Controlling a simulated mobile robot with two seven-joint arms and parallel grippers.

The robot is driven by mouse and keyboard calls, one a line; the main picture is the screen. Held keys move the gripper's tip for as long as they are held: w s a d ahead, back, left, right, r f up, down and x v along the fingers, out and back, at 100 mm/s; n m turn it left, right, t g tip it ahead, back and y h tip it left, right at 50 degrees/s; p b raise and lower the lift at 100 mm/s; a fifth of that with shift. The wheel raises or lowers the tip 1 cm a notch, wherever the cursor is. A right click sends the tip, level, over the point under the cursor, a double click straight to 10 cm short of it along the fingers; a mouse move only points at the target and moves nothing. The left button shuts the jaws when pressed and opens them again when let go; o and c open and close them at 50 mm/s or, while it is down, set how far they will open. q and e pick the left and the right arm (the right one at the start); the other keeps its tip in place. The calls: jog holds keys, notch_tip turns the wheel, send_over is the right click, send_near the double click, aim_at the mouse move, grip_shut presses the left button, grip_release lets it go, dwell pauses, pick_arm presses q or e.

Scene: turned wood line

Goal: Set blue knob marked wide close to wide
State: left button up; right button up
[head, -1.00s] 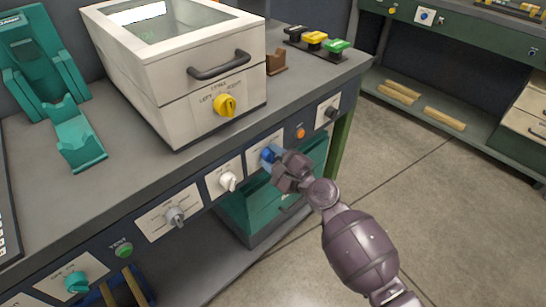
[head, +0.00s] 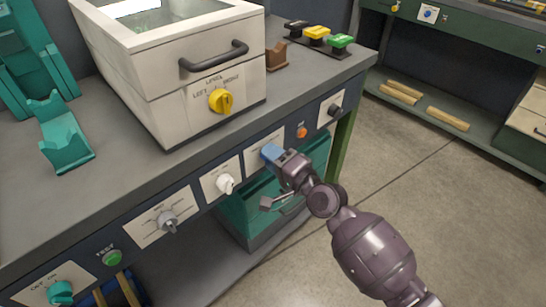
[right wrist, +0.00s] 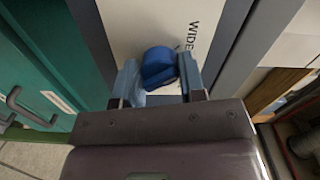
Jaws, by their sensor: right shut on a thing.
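The blue knob (right wrist: 158,68) shows in the right wrist view, on a pale plate (right wrist: 135,22) with the printed word WIDE at its upper right. Part of a second marking beside the knob is covered. My right gripper (right wrist: 160,82) is shut on the knob, with one light blue finger on each side of it. The knob's exact pointing is hard to tell. My left gripper is not in view.
Along the same panel are a white knob (head: 225,184), a grey knob (head: 167,221), a green button (head: 112,257), an orange button (head: 302,132) and a black knob (head: 334,110). A white box with a yellow knob (head: 220,101) stands above. Teal drawers (head: 240,215) sit below.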

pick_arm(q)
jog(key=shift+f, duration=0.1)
pick_arm(e)
jog(key=shift+n, duration=0.7)
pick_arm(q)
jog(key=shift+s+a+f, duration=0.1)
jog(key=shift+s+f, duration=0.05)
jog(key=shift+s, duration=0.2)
pick_arm(e)
jog(key=o, duration=0.9)
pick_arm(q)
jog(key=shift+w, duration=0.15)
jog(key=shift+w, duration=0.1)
